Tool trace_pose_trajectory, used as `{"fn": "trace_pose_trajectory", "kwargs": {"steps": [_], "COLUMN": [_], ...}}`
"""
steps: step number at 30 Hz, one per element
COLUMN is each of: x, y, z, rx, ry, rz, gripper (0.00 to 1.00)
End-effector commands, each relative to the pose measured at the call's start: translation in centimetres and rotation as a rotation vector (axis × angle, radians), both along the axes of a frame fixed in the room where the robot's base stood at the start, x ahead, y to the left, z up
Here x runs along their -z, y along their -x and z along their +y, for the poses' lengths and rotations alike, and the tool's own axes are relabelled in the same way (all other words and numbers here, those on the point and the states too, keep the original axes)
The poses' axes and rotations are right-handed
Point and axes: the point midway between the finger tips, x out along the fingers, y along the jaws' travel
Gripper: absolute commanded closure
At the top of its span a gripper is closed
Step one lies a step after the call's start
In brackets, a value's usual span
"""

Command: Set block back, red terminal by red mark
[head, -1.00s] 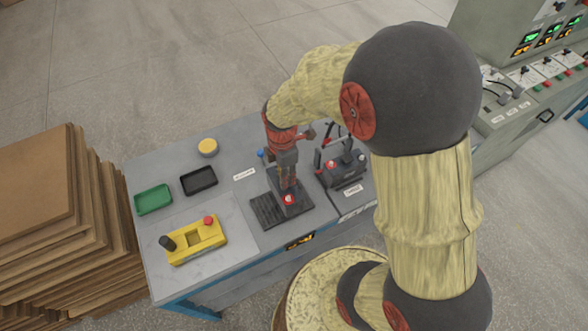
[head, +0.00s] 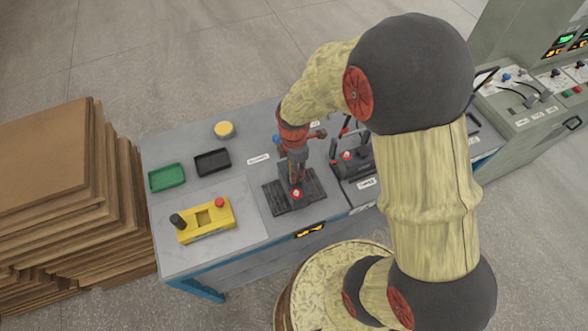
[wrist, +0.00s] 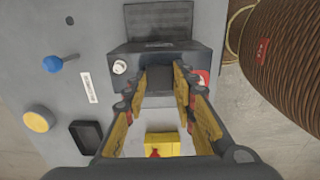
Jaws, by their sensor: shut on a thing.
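The dark block (wrist: 128,55) is in my gripper (wrist: 168,84), whose fingers are shut on its middle part. In the wrist view a pale terminal (wrist: 119,67) shows at its left and a red terminal (wrist: 203,77) at its right, partly behind a finger. In the head view the red terminal (head: 296,194) faces the near side, and my gripper (head: 295,172) is above a ribbed dark plate (head: 279,199). The plate also shows beyond the block in the wrist view (wrist: 158,22). I cannot tell whether the block touches it. I cannot pick out a red mark.
A second dark unit (head: 350,171) with a red terminal stands close to the right. A yellow fixture (head: 206,223) with red and black knobs, a green tray (head: 167,178), a black tray (head: 212,162) and a yellow round tub (head: 224,130) are to the left.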

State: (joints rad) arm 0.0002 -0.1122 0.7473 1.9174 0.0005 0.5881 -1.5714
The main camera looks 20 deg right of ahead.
Motion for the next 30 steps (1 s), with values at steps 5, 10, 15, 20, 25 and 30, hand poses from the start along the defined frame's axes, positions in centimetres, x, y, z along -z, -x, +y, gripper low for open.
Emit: {"fn": "trace_pose_trajectory", "kwargs": {"steps": [5,10,15,20,25,30], "x": [0.2,0.2,0.2,0.1,-1.2,-4.5], "y": [0.0,0.0,0.0,0.0,-0.1,-0.1], "z": [0.0,0.0,0.0,0.0,0.0,0.0], "rx": [0.0,0.0,0.0,0.0,0.0,0.0], "ry": [0.0,0.0,0.0,0.0,0.0,0.0], "rz": [0.001,0.001,0.001,0.001,-0.002,-0.004], "gripper": [0.68,0.58,0.55,0.55,0.55,0.55]}}
